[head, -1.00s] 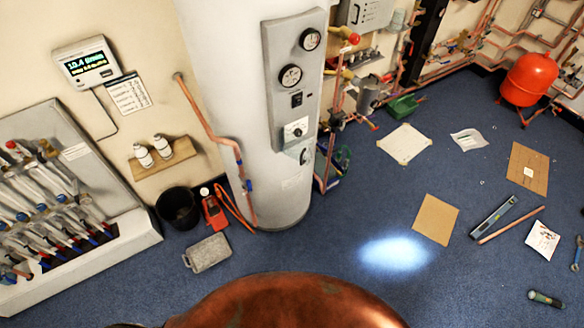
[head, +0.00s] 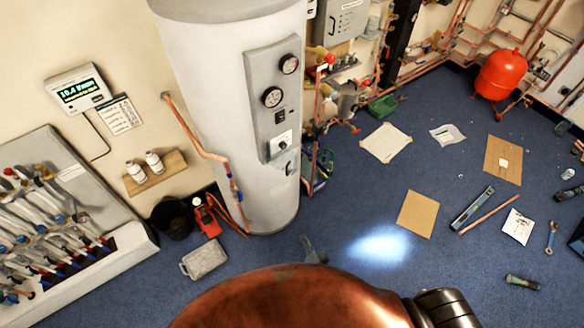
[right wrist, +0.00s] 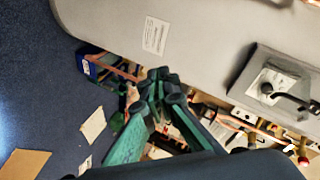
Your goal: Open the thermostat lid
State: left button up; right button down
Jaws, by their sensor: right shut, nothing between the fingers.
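The thermostat (head: 281,143) is a pale plate with a dark dial at the lower end of the grey gauge panel (head: 255,105) on the white cylinder. In the right wrist view the thermostat (right wrist: 268,84) is at the right, with a dark curved piece beside it. I cannot make out the lid's outline or how far it stands open. My left gripper is not in view.
The white cylinder (head: 235,60) stands against pipework on its right. A black bucket (head: 173,218), a red tool (head: 207,220) and a grey case (head: 206,258) are on the floor left of it. Cardboard (head: 417,213) and tools lie on the blue floor to the right.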

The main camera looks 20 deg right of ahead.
jog(key=w+a+r+m+t+h+p, duration=0.1)
jog(key=w+r+m+t+h+p, duration=0.3)
jog(key=r, duration=1.2)
jog(key=m, duration=0.5)
send_near(291, 167)
jog(key=s, duration=0.4)
jog(key=shift+y, duration=0.3)
jog(key=w, duration=0.6)
jog(key=w+d, duration=0.1)
jog(key=w, duration=0.2)
jog(key=shift+p, duration=0.3)
jog(key=shift+w+d, duration=0.1)
jog(key=shift+w, duration=0.4)
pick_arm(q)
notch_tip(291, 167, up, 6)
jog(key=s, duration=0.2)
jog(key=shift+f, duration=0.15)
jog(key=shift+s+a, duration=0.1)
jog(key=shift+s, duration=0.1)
pick_arm(e)
jog(key=shift+w, duration=0.1)
